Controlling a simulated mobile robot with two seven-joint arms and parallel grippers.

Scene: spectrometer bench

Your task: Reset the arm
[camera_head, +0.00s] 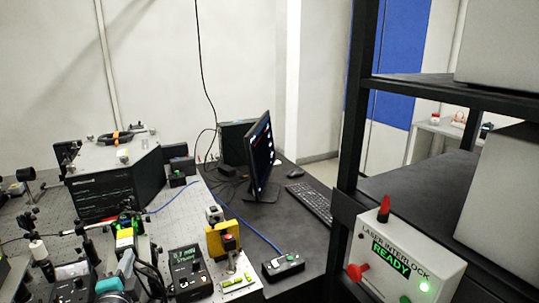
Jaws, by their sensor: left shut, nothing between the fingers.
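My left gripper (128,262) shows as a dark shape low at the left, over the optical table (165,215). It is shut and I see nothing held in it. It is close to small optical mounts, and I cannot tell whether it touches any of them. My right gripper is not in view.
A power meter (188,270) and a yellow block (222,238) stand right of the gripper. A black spectrometer box (115,180) stands behind. A monitor (261,158) and keyboard (311,203) are farther right. A laser interlock box (403,258) reading READY hangs by a black rack (355,120).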

